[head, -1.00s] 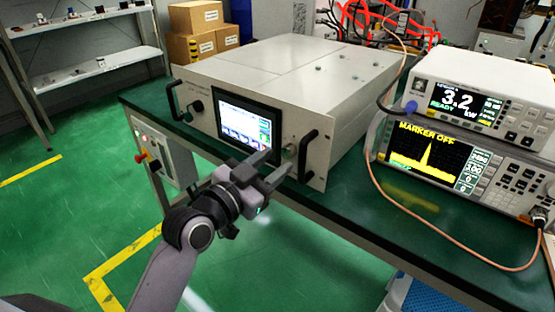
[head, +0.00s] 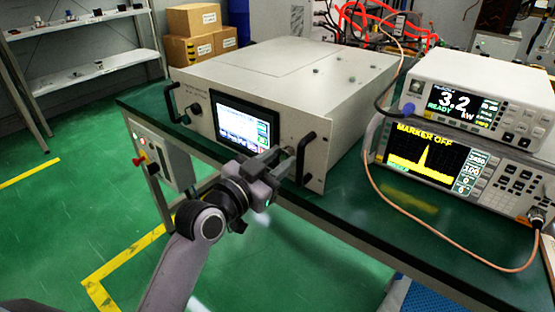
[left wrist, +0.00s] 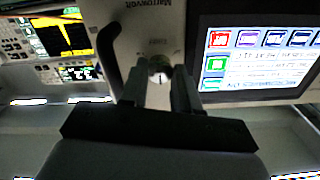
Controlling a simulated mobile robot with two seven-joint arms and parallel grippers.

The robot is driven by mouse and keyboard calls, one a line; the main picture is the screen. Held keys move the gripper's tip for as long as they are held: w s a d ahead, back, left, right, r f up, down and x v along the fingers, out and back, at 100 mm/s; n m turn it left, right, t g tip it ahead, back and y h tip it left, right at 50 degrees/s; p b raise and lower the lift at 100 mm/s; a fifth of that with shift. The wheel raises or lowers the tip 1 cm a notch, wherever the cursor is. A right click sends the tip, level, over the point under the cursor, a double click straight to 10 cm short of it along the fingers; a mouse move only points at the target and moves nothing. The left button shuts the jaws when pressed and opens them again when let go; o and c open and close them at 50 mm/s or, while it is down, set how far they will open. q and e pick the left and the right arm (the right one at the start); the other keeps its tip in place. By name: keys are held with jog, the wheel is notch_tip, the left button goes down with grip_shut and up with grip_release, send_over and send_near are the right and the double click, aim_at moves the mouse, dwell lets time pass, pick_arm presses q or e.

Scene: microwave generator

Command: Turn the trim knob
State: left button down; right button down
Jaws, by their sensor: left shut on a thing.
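The microwave generator (head: 270,90) is a large cream box with a lit touchscreen (head: 240,125) and two black handles on its front. The trim knob (left wrist: 159,70) is a small round light knob between the screen and a handle (left wrist: 109,55). My left gripper (head: 284,156) reaches the front panel to the right of the screen. In the left wrist view its two fingers (left wrist: 160,85) are on either side of the knob, shut on it. In the head view the fingers largely hide the knob. My right gripper is not in view.
The generator stands on a green-topped bench (head: 350,205). The black right-hand handle (head: 305,155) is close beside my left fingers. Two stacked instruments (head: 460,130) stand at the right, with an orange cable (head: 385,210) looping over the bench. A switch box (head: 160,155) hangs below the bench at left.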

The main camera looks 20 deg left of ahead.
pick_arm(q)
jog(key=n+p, duration=0.4)
jog(key=shift+r, duration=0.2)
jog(key=shift+n+p, duration=0.85)
jog(key=shift+n, duration=0.05)
jog(key=n+p, duration=0.3)
jog(key=n, duration=0.3)
jog(key=shift+f+n+p, duration=0.1)
jog(key=shift+n+p, duration=0.3)
jog(key=shift+n, duration=0.5)
jog(key=shift+n+p, duration=0.35)
jog(key=shift+n, duration=0.05)
jog(key=c, duration=1.1)
grip_release()
jog(key=shift+s+f, duration=0.1)
